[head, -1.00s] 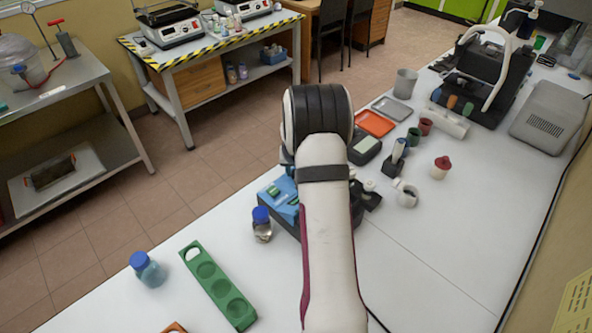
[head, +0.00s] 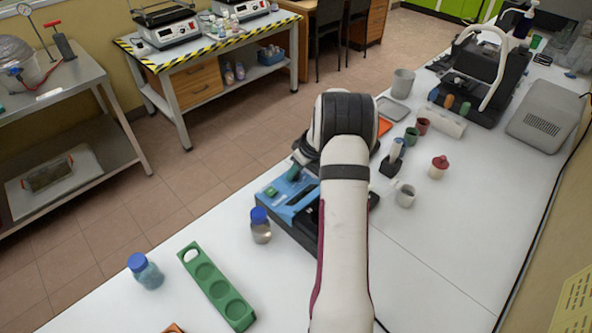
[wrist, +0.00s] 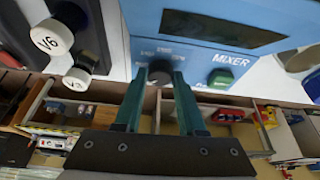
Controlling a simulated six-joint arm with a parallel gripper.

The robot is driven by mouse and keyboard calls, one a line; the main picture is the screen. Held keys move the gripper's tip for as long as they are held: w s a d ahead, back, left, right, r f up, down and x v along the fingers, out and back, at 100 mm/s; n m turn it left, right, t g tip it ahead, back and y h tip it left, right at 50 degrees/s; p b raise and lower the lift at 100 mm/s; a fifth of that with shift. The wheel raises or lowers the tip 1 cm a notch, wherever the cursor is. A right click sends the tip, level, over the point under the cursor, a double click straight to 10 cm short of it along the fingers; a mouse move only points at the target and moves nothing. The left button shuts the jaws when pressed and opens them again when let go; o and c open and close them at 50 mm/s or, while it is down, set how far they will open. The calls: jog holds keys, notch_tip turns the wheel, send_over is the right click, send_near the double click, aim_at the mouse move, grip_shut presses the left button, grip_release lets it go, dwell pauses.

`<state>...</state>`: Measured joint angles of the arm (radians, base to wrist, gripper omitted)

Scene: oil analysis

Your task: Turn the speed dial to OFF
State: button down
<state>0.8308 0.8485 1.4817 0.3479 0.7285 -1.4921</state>
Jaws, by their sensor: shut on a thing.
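The blue mixer (head: 285,197) stands on the white bench, partly hidden behind my arm in the head view. In the wrist view its blue front panel (wrist: 255,50) carries a dark display, the word MIXER, a green button (wrist: 221,79) and a dark round speed dial (wrist: 159,76). My gripper (wrist: 159,72) has its two green fingers on either side of the dial, shut on it. The small labels around the dial are partly hidden and too blurred to read. In the head view a teal fingertip shows beside the mixer's front.
A blue-capped bottle (head: 260,226) stands close in front of the mixer. In the wrist view white V6 (wrist: 52,37) and V3 (wrist: 77,79) caps are at the left.

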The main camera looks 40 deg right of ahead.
jog(key=shift+n, duration=0.6)
jog(key=c, duration=0.5)
grip_release()
jog(key=v, duration=1.5)
jog(key=shift+d+r, duration=0.3)
jog(key=shift+r, duration=0.1)
